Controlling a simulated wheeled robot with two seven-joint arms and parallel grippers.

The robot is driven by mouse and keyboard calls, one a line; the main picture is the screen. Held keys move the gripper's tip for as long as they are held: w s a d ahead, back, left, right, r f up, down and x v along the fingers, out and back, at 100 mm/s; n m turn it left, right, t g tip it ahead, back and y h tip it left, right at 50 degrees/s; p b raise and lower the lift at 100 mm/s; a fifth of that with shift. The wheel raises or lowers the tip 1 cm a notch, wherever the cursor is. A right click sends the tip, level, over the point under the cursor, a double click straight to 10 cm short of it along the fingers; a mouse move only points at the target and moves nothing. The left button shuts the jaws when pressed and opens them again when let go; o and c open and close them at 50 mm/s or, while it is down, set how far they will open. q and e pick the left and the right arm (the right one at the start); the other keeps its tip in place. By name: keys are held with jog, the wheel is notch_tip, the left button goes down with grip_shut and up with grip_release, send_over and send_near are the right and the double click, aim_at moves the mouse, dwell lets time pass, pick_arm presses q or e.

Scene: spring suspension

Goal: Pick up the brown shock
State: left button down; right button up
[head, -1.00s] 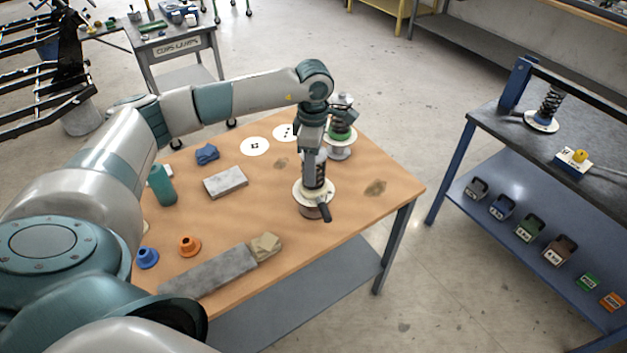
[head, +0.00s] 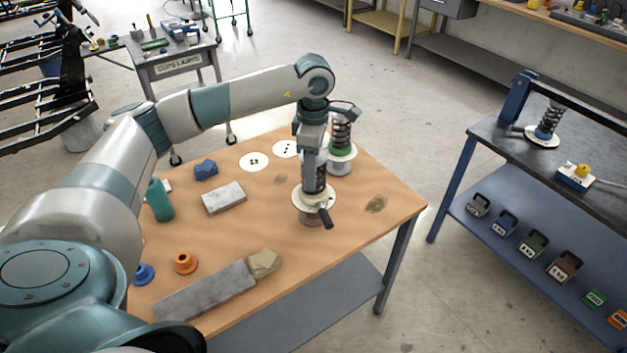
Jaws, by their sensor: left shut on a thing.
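The brown shock (head: 311,219), a dark coil spring with a pale round plate and a brown base, is upright near the right part of the wooden table. My left gripper (head: 314,168) is shut on its upper part from above. The arm and gripper hide the top of the shock and part of its spring. It appears to be a little above the table top, though the gap is hard to see. A dark handle-like part sticks out at its lower right. My right gripper is not in view.
A green-ringed shock (head: 341,150) stands close behind the held one. A blue bench (head: 500,130) stands at right.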

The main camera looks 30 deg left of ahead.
pick_arm(q)
jog(key=d+r+b, duration=0.4)
jog(key=d+r, duration=0.3)
jog(key=d, duration=0.4)
jog(key=shift+w+d+r, duration=0.2)
jog(key=shift+w+d, duration=0.15)
jog(key=shift+w, duration=0.05)
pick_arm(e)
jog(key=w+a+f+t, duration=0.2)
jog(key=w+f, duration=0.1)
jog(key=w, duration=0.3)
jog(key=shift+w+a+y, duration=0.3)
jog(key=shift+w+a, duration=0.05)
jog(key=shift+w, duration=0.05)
pick_arm(q)
jog(key=shift+s+f, duration=0.1)
